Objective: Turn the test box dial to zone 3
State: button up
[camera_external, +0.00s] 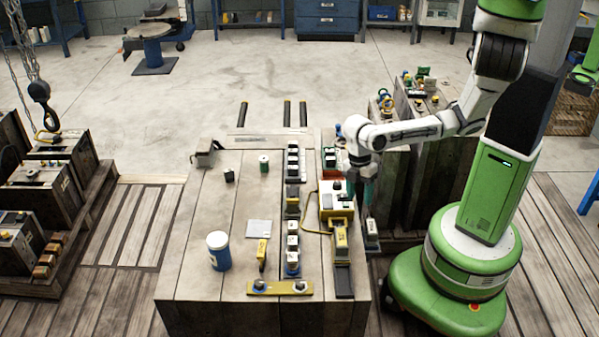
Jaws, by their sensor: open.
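A white and yellow box (337,203), which looks like the test box, stands near the right edge of the wooden bench. A yellow cable loops off its left side. Its dial and zone marks are too small to make out. The gripper is open and holds nothing that I can see. I cannot tell whether its fingers touch the box.
The bench (190,285) has free room at its left. A blue and white can (218,252), a small green can (263,163) and a yellow bracket (280,287) stand on it. Wooden crates (440,160) are behind my arm. A chain hook (40,92) hangs at left.

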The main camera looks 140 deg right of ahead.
aim_at(337, 182)
jog(key=s+d+n, duration=0.1)
jog(key=d, duration=0.1)
jog(key=s+d+r+n, duration=0.1)
jog(key=s+d, duration=0.1)
jog(key=d, duration=0.1)
jog(key=s+d+r+n, duration=0.1)
jog(key=s+d+n, duration=0.1)
jog(key=d, duration=0.1)
jog(key=shift+s+d+t+y, duration=0.15)
jog(key=shift+t+y, duration=0.15)
jog(key=shift+y, duration=0.1)
jog(key=s+d+r+n+t, duration=0.1)
jog(key=d+r+n+t, duration=0.1)
jog(key=d+r+n, duration=0.4)
jog(key=f, duration=0.3)
jog(key=w+a+f+m, duration=0.1)
jog(key=f, duration=0.3)
jog(key=w+a+f+m+p, duration=0.1)
jog(key=f, duration=0.2)
jog(key=shift+w+a+f, duration=0.15)
jog(key=shift+w+f, duration=0.05)
jog(key=shift+f, duration=0.05)
grip_shut()
